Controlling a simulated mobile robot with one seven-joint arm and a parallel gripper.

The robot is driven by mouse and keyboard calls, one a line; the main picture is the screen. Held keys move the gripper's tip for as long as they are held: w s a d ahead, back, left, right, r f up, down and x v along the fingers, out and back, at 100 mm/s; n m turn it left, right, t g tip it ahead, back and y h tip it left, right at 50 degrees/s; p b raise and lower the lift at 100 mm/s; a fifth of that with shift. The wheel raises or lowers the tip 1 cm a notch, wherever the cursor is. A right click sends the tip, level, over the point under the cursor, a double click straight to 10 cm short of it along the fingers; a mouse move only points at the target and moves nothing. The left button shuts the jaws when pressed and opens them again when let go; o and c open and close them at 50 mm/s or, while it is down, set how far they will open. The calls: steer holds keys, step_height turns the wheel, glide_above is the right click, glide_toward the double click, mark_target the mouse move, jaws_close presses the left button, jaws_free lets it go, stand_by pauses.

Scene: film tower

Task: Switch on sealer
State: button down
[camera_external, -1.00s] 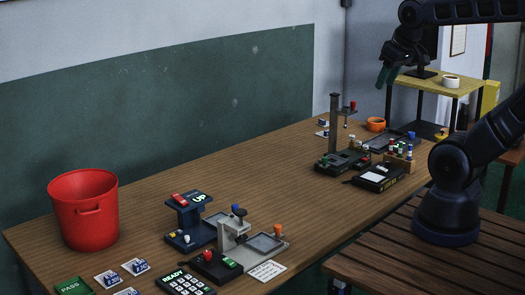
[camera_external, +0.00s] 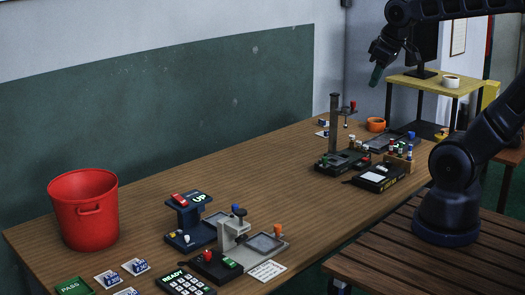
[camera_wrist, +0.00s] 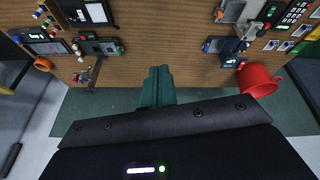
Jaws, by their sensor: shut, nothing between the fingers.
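No label reading sealer can be made out, so I cannot tell for sure which machine it is. A dark blue machine (camera_external: 190,215) with a red rocker and a lit display reading UP stands on the near part of the bench; its lit display also shows in the wrist view (camera_wrist: 234,60). Beside it is a grey press (camera_external: 235,238) with a black control box (camera_external: 215,266) carrying a red knob and a green switch. My gripper (camera_external: 376,76) is high above the bench's far end, away from these machines. Its green fingers (camera_wrist: 157,72) are together and empty.
A red bucket (camera_external: 84,210) stands at the left of the bench, near a READY keypad (camera_external: 185,284) and small cards. A tall post machine (camera_external: 335,130), a black box (camera_external: 378,178) and an orange cup (camera_external: 376,124) stand farther right. The middle of the bench (camera_external: 260,170) is clear.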

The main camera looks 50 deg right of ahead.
steer(key=w+a+f+n+g, duration=0.1)
steer(key=w+a+f+n, duration=0.2)
steer(key=w+a+n, duration=0.6)
steer(key=n+g, duration=0.2)
steer(key=n, duration=2.2)
glide_above(226, 259)
steer(key=s, duration=0.2)
step_height(226, 259, down, 22)
steer(key=shift+s+f, duration=0.1)
steer(key=shift+s, duration=0.05)
steer(key=shift+f, duration=0.1)
steer(key=f, duration=0.4)
steer(key=w+f, duration=0.1)
steer(key=f, duration=0.4)
steer(key=w+f, duration=0.1)
steer(key=f, duration=0.3)
steer(key=shift+f, duration=0.35)
